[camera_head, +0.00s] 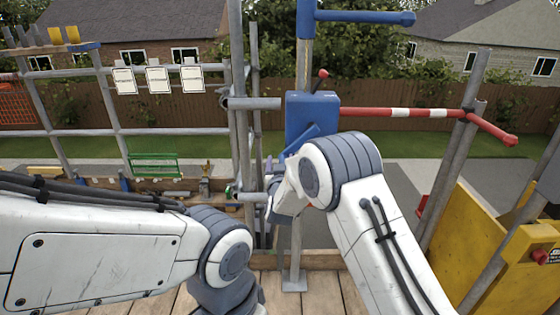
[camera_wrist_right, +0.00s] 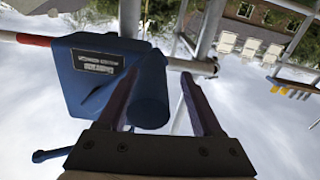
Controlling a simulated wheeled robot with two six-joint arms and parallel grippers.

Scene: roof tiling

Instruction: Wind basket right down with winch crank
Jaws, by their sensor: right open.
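The winch is a blue box (camera_head: 312,112) on a grey upright post, right of centre in the head view; its blue housing (camera_wrist_right: 98,80) also shows in the right wrist view. A short blue cylinder (camera_wrist_right: 151,98), which looks like the crank's grip, lies between the fingers of my right gripper (camera_wrist_right: 158,76). The fingers are apart, with a gap on the right side. In the head view my right gripper (camera_head: 275,162) is just below and left of the winch, partly hidden by its wrist. My left arm shows, but its gripper does not. I cannot make out the basket.
A red and white bar (camera_head: 400,112) runs right from the winch, and a blue arm (camera_head: 365,17) juts out above it. Grey scaffold tubes (camera_head: 240,110) stand close on the left. A yellow panel (camera_head: 490,245) stands at the right, above wooden boards (camera_head: 320,295).

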